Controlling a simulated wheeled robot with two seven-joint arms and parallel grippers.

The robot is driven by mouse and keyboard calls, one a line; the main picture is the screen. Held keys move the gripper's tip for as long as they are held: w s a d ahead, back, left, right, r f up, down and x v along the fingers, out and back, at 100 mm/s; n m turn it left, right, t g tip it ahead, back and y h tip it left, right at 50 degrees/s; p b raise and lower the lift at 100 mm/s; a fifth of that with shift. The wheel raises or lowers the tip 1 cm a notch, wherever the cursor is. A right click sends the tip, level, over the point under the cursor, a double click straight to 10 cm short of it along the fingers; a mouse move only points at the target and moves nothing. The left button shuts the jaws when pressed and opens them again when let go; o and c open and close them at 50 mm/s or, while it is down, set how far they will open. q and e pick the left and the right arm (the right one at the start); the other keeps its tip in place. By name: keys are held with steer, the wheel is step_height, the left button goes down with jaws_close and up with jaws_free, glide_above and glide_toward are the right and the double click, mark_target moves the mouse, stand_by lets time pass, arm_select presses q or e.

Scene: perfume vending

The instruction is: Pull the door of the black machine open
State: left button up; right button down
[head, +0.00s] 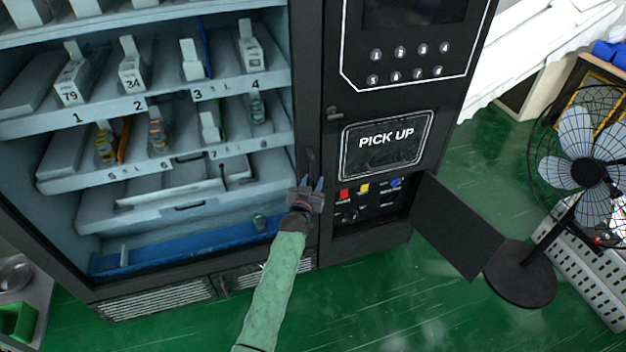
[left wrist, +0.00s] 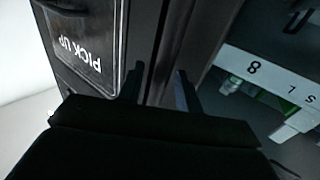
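The black machine (head: 305,60) fills the left and middle of the head view, with shelves on its left and a control panel on its right. A dark upright handle (head: 311,158) is on the black strip between them. My left gripper (head: 312,184) is at the handle's lower end, with its fingers apart. In the left wrist view, the two fingers (left wrist: 160,88) stand apart, with the dark handle bar (left wrist: 168,45) in line with the gap between them. I cannot tell whether they touch it. My right gripper is in neither view.
A small lower door (head: 455,225) of the machine stands open to the right, showing coloured switches (head: 365,190). A black fan (head: 585,165) stands at the right on the green floor (head: 400,300). The floor in front is mostly clear. Small boxes stand on the numbered shelves (head: 170,110).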

arm_select(q)
steer(key=shift+w, duration=0.25)
jaws_close()
steer(key=shift+s, duration=0.15)
